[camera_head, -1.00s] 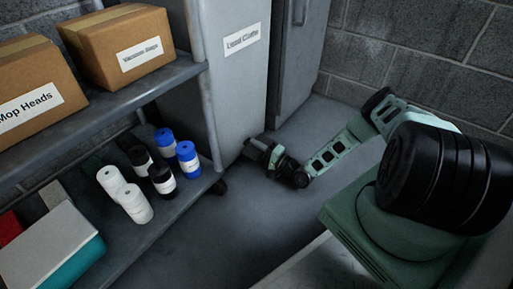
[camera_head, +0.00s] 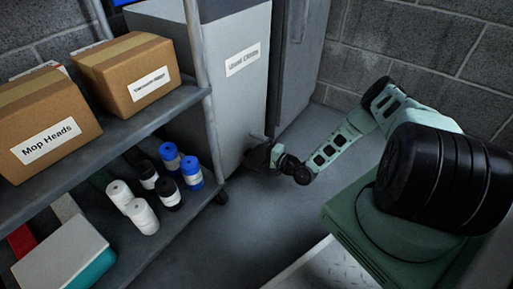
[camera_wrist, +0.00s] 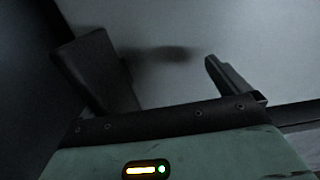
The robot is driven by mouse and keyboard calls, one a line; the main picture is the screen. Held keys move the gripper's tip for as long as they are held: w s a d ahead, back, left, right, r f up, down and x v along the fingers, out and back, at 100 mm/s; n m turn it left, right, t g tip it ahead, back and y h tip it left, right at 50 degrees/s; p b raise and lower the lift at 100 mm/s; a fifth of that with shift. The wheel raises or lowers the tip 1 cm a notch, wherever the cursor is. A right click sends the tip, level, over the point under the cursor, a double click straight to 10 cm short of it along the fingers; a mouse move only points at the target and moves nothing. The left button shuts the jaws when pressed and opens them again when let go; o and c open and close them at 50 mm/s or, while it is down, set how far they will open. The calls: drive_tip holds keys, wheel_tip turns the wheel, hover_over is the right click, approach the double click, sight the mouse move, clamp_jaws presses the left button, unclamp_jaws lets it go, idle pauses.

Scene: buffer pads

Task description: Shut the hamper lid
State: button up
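A tall grey bin (camera_head: 240,100) with a white label (camera_head: 243,60), which seems to read "Used Cloths", stands behind the shelf rack and looks like the hamper. Its upper end is cut by the picture's top edge and partly behind the rack post, so I cannot tell how its lid stands. My gripper (camera_head: 260,155) is low, close to the bin's lower right front corner; I cannot tell if they touch. In the wrist view my gripper (camera_wrist: 150,55) has its two dark fingers wide apart, with nothing between them but a blurred grey surface and a dark shadow.
The rack at left carries boxes, one labelled Mop Heads (camera_head: 50,130), and several rolls (camera_head: 143,215) on its lower shelf (camera_head: 165,225). A dark grey cabinet (camera_head: 298,70) stands right of the bin. Block walls close the back and right. Floor (camera_head: 240,225) is clear between rack and my base.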

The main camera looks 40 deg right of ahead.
drive_tip(key=shift+t, duration=0.7)
drive_tip(key=r, duration=0.5)
drive_tip(key=shift+w, duration=0.2)
drive_tip(key=f, duration=0.1)
drive_tip(key=f+g, duration=0.1)
drive_tip(key=f, duration=0.1)
drive_tip(key=shift+s+f+g, duration=0.15)
drive_tip(key=shift+s+g, duration=0.15)
drive_tip(key=shift+s, duration=0.05)
drive_tip(key=p+v, duration=0.1)
drive_tip(key=v, duration=0.5)
drive_tip(key=shift+f, duration=0.15)
drive_tip(key=shift+s+d, duration=0.15)
drive_tip(key=shift+s, duration=0.2)
drive_tip(key=shift+c, duration=1.2)
drive_tip(key=shift+s+d, duration=0.1)
drive_tip(key=shift+s, duration=0.2)
drive_tip(key=c, duration=0.8)
drive_tip(key=shift+a+f+p+v, duration=0.1)
drive_tip(key=shift+p+v, duration=0.05)
drive_tip(key=shift+v, duration=2)
drive_tip(key=shift+a+f+p+v, duration=0.1)
drive_tip(key=shift+f+v, duration=0.05)
drive_tip(key=shift+v, duration=1.95)
drive_tip(key=shift+a+f+p+v, duration=0.1)
drive_tip(key=shift+p+v, duration=0.05)
drive_tip(key=shift+v, duration=2)
drive_tip(key=shift+c, duration=0.2)
